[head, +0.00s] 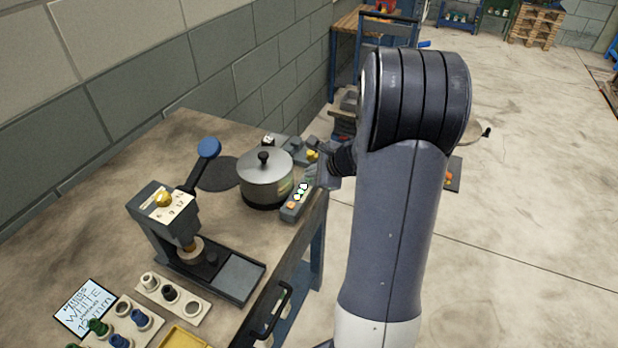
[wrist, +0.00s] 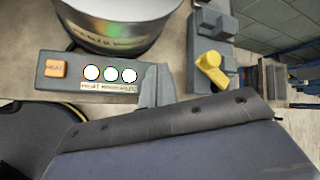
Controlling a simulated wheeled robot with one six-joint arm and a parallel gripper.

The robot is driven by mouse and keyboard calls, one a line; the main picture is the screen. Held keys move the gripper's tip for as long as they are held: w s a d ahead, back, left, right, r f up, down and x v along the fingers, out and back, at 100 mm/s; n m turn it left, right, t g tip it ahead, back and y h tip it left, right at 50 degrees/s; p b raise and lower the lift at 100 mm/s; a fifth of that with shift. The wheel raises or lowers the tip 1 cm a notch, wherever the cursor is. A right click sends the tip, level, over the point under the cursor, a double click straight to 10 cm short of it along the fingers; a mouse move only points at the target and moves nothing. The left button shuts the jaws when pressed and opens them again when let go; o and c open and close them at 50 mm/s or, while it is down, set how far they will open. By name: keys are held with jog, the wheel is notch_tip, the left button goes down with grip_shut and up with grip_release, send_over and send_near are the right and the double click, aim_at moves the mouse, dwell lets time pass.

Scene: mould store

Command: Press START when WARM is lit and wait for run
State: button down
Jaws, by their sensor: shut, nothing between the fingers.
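The grey control panel (head: 290,213) sits at the table edge in front of a steel pot; it also shows in the wrist view (wrist: 60,88). It has an orange button marked HEAT (wrist: 55,68) at its left end. Three round lamps (wrist: 111,75) in a row all look bright white, over small captions I cannot read surely. I cannot tell which is WARM. No START button shows; the panel's right end is hidden behind my gripper (wrist: 155,85). My gripper is shut and empty, at or just over that end; contact cannot be told.
The lidded pot (head: 264,178) stands right behind the panel. A yellow handle (wrist: 210,68) on a grey block is close to the right of my gripper. A lever press (head: 165,210), a part holder (head: 175,297) and a label card (head: 86,308) occupy the near table.

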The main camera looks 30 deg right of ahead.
dwell(0.4)
jog(key=shift+r+p, duration=0.65)
jog(key=shift+r, duration=0.2)
notch_tip(320, 180, up, 5)
jog(key=p, duration=0.4)
jog(key=shift+a, duration=0.1)
dwell(0.6)
